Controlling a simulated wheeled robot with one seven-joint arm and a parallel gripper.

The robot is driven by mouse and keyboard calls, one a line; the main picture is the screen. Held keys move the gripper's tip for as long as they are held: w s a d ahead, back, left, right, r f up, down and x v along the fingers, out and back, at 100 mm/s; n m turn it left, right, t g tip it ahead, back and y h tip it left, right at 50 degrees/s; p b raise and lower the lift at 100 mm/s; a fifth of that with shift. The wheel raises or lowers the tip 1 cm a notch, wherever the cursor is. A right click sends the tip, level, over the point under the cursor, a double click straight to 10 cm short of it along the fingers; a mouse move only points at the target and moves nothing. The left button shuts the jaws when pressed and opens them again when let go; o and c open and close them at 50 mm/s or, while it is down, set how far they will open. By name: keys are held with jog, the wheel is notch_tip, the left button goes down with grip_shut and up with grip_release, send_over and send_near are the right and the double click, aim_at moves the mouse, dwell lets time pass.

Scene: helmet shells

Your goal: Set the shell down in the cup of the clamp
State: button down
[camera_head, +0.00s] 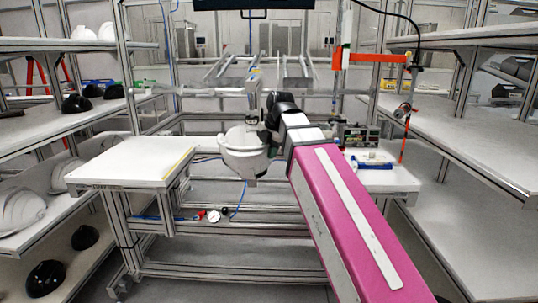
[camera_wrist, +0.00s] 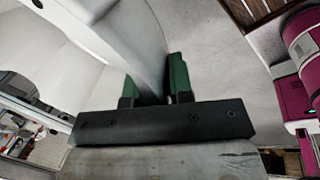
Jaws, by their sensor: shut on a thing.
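The white shell (camera_head: 240,136) is at the gap in the middle of the bench, beside my gripper (camera_head: 268,135). In the wrist view, my gripper (camera_wrist: 155,80) has its green-lined fingers shut on the edge of the white shell (camera_wrist: 100,35). A pale, rounded bowl form, seemingly the clamp's cup (camera_head: 246,164), shows directly under the shell in the head view. The shell appears to be at or just above its rim. Where shell and cup meet is hard to make out, and I cannot tell whether they touch.
A white bench top (camera_head: 135,162) lies left of the gap, and another surface with a blue item (camera_head: 374,163) lies to the right. Shelves with white and black shells (camera_head: 76,103) stand at left. An orange arm (camera_head: 370,58) hangs at upper right.

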jog(key=w, duration=1.2)
jog(key=shift+d, duration=0.15)
jog(key=shift+s+f, duration=0.15)
jog(key=shift+f, duration=1.65)
jog(key=c, duration=0.9)
grip_release()
jog(key=v, duration=1)
jog(key=shift+s+d+r, duration=0.1)
jog(key=shift+d+r, duration=0.05)
jog(key=shift+r, duration=0.2)
